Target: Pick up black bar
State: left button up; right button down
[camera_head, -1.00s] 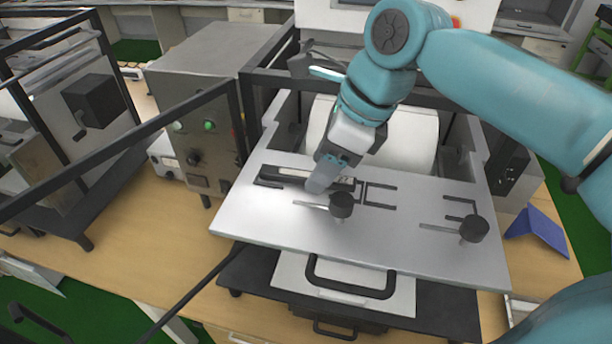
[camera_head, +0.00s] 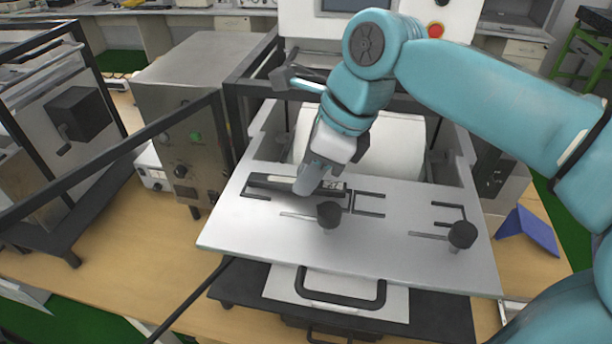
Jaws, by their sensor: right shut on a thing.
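The black bar (camera_head: 268,183) is a long dark strip with a pale label strip on top. It lies roughly level, over the left bracket outline of the silver plate (camera_head: 390,238). My right gripper (camera_head: 308,182) comes down from above and is shut on the bar right of its middle. The fingers hide that part of the bar. The bar appears slightly above the plate, but the gap is hard to tell. My left gripper is not in view.
Two black knobs, one near the middle (camera_head: 329,214) and one at the right (camera_head: 462,235), stand on the plate. A black frame and a grey control box (camera_head: 185,145) stand at the left. A blue angled piece (camera_head: 530,228) lies on the table at the right.

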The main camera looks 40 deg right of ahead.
notch_tip(320, 180, up, 19)
jog(key=p, duration=0.4)
jog(key=shift+s+r, duration=0.1)
jog(key=shift+r, duration=0.05)
jog(key=shift+a, duration=0.1)
